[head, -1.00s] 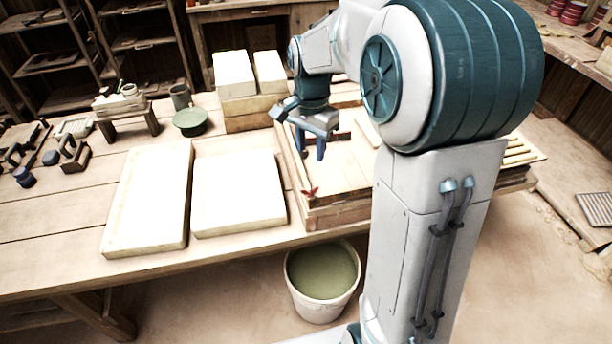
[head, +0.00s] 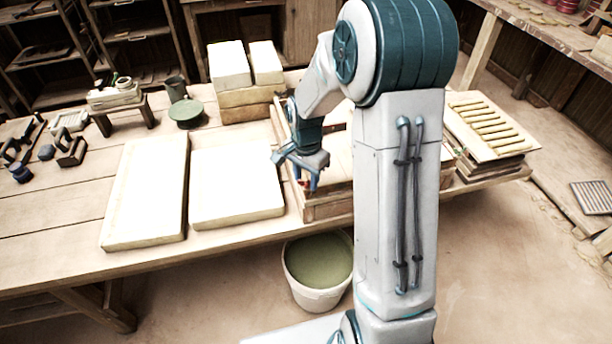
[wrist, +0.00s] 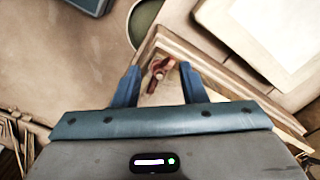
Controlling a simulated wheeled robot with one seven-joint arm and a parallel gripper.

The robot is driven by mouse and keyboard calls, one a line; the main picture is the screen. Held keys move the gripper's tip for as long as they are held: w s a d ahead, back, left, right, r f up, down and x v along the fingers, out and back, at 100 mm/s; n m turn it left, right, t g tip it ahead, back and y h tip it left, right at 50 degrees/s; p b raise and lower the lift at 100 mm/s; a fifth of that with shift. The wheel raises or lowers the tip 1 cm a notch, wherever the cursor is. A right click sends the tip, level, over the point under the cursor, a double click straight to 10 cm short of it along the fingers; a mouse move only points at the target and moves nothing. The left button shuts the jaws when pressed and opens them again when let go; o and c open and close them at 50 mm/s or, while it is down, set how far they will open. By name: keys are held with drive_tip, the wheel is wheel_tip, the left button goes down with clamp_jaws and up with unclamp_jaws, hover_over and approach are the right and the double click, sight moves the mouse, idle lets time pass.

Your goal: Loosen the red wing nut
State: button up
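The red wing nut (wrist: 159,70) sits near the corner of the wooden press frame (wrist: 200,62) in the wrist view, between and slightly beyond my fingertips. My gripper (wrist: 157,70) is open, with one blue finger on each side of the nut and gaps on both sides. In the head view my gripper (head: 306,186) points down over the front left corner of the press frame (head: 330,208). The nut is mostly hidden there, with only a bit of red between the fingers. I cannot tell how far above the nut the fingertips are.
Two pale slabs (head: 238,185) lie on the table just left of the press. A bucket of greenish liquid (head: 319,262) stands on the floor below the table edge. Stacked pale blocks (head: 230,66) stand behind. A rack of yellowish strips (head: 488,125) is at the right.

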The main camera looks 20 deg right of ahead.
drive_tip(key=shift+f, duration=0.1)
clamp_jaws()
drive_tip(key=shift+n, duration=0.4)
drive_tip(key=n+b, duration=0.1)
drive_tip(key=n, duration=0.7)
drive_tip(key=shift+n+b, duration=0.3)
drive_tip(key=shift+b, duration=0.05)
drive_tip(key=n, duration=0.8)
drive_tip(key=shift+d+n, duration=0.1)
drive_tip(key=shift+n, duration=0.3)
